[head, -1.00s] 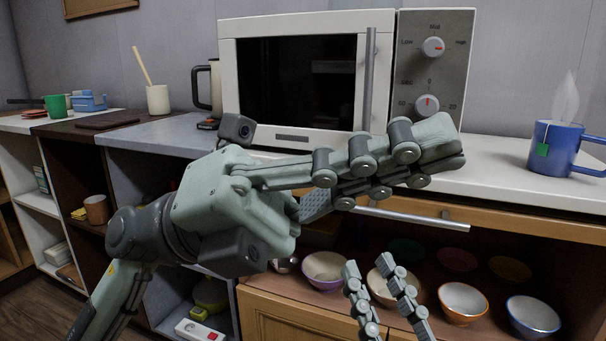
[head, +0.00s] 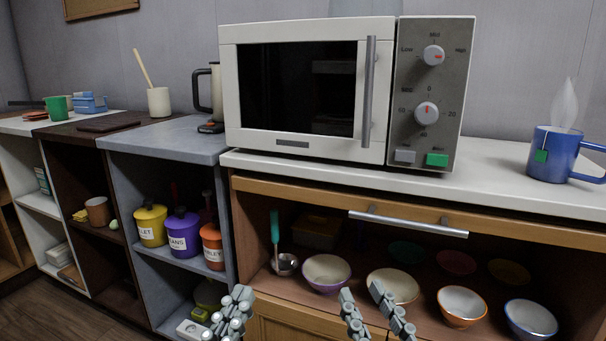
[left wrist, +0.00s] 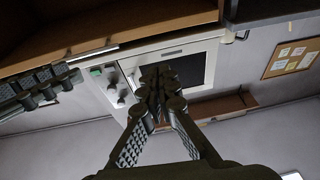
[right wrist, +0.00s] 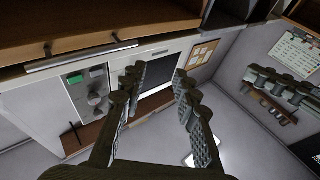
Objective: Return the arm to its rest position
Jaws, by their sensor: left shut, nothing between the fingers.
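My left gripper (head: 234,308) is low in the head view, in front of the lower shelves, clear of the microwave. In the left wrist view (left wrist: 160,80) its fingers meet at the tips with nothing between them. My right gripper (head: 370,305) is at the bottom middle of the head view, in front of the bowl shelf. In the right wrist view (right wrist: 156,80) its fingers stand apart with nothing between them. Both grippers are apart from the furniture. Most of both arms is out of the head view.
A microwave (head: 300,100) stands on the white counter (head: 490,185), with a blue mug (head: 553,155) to its right. Below the drawer handle (head: 408,223) are several bowls and a ladle (head: 284,264). Labelled pots (head: 184,236) sit on the grey shelf unit at left.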

